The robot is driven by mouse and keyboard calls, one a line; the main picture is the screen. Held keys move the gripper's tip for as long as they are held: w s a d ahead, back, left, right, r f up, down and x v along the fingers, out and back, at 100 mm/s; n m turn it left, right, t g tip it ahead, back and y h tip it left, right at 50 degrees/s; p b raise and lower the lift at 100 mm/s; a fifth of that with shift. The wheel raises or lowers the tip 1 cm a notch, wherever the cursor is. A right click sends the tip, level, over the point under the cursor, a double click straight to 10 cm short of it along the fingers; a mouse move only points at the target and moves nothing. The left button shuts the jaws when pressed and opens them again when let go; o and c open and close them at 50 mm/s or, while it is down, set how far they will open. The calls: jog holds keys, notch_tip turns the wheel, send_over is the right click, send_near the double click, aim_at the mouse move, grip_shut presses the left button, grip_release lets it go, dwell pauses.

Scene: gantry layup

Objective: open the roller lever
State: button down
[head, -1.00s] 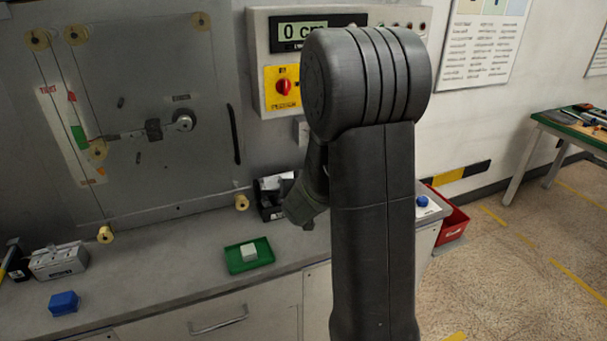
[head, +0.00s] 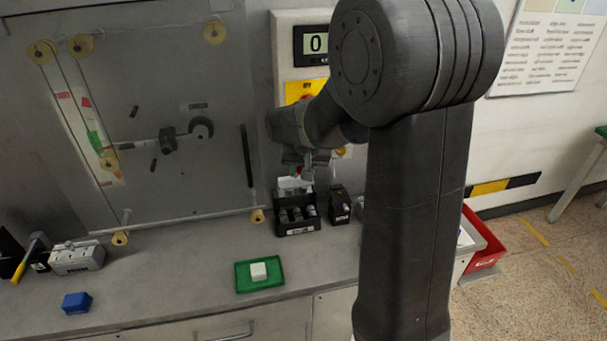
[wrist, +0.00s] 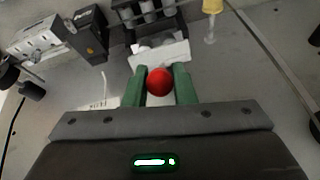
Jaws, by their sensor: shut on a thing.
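My gripper (wrist: 160,88) is shut on a red ball (wrist: 160,82), held between its green fingers in the wrist view. Whether the ball is the roller lever's knob is unclear. A lever with a yellow handle (head: 25,262) stands by a grey metal block (head: 76,257) at the far left.
A black rack (head: 297,228) holds grey cylinders, beside a black box (head: 340,205). A green tray (head: 242,283) with a white block and a blue block (head: 76,303) lie on the bench. A grey panel (head: 220,90) carries yellow rollers. Bench front is mostly clear.

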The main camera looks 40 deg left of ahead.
jog(key=shift+w+a+r+g+h, duration=0.15)
jog(key=shift+w+a+g+h, duration=0.15)
dwell(0.4)
jog(key=c, duration=1.2)
grip_release()
jog(key=shift+r, duration=0.15)
jog(key=b+v, duration=0.2)
jog(key=v, duration=1.1)
jog(key=shift+r, duration=0.3)
jog(key=shift+d, duration=0.1)
